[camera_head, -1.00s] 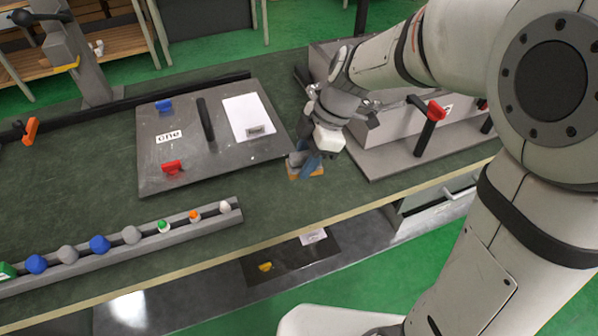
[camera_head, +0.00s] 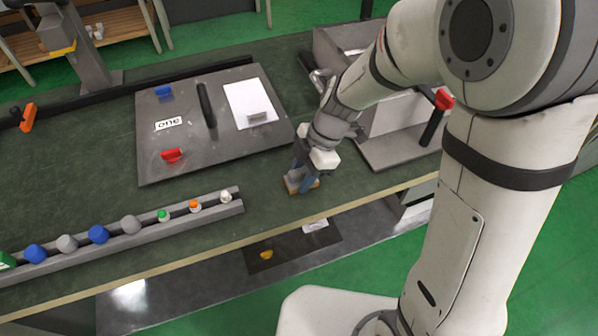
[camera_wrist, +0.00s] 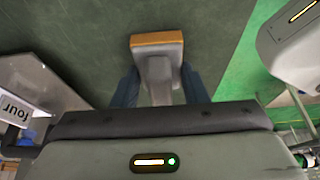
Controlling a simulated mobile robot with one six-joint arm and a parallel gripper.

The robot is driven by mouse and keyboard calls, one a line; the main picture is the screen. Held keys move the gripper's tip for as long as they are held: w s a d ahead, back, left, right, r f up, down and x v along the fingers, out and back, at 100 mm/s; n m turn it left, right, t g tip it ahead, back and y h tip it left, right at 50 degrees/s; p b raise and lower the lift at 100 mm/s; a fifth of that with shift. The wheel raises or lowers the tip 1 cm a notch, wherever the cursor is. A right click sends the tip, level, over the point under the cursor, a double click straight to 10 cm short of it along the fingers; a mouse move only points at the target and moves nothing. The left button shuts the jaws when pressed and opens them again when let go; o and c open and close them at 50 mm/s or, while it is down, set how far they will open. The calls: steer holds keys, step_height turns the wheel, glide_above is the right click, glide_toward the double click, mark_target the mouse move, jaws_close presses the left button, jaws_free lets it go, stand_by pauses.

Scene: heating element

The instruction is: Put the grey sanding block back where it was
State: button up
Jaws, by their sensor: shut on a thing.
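The grey sanding block (camera_head: 293,184), with an orange-brown base, is at the front part of the dark green bench top, just right of the grey panel's near corner. My gripper (camera_head: 304,172) is over it with its blue fingers pointing down. In the wrist view my gripper (camera_wrist: 158,85) has a blue finger on each side of the block's grey grip (camera_wrist: 158,70), and the block's wide orange-edged body (camera_wrist: 157,42) shows beyond them. Whether the base touches the bench cannot be told.
A grey panel (camera_head: 185,135) with blue and red handles and a white sheet (camera_head: 247,98) lies left of the block. A rail (camera_head: 160,237) with coloured knobs runs along the front left. A grey box (camera_head: 385,115) with a red-topped lever stands right. Bench between panel and rail is clear.

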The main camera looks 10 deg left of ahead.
steer(key=shift+f+b, duration=0.15)
steer(key=shift+b, duration=0.15)
steer(key=o, duration=0.9)
steer(key=shift+s, duration=0.1)
steer(key=shift+o, duration=0.2)
steer(key=v, duration=1.2)
steer(key=shift+r+p, duration=0.3)
steer(key=s+d+m+t+h, duration=0.2)
steer(key=s+d+m, duration=0.3)
steer(key=d+m, duration=0.4)
steer(key=s+d+m+t+h, duration=0.2)
steer(key=s+d+m, duration=0.3)
steer(key=d+m, duration=0.4)
steer(key=r+m+t, duration=0.1)
steer(key=m, duration=0.5)
steer(key=shift+d, duration=0.3)
